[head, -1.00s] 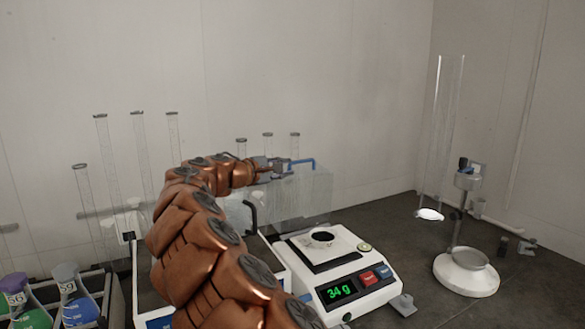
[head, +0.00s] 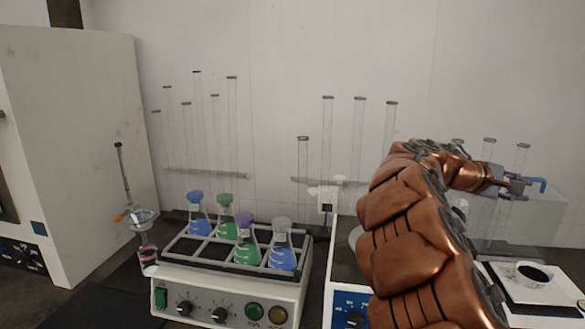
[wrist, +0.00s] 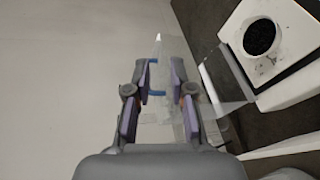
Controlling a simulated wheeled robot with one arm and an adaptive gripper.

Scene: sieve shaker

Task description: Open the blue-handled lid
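The blue handle (head: 537,184) sits at the top of a clear, see-through box (head: 545,215) at the right of the head view. My gripper (head: 513,186) is at the handle's left end in the head view. In the wrist view my gripper (wrist: 160,85) has its purple-padded fingers apart, with a visible gap. I cannot tell whether a finger touches the handle. The lid's edges are hard to make out.
A white balance (head: 509,306) bearing a small cup with dark contents (head: 535,273) stands in front of the box. At left, a shaker (head: 225,290) holds several colored flasks. Tall glass tubes (head: 328,140) stand behind. A white cabinet (head: 80,150) is far left.

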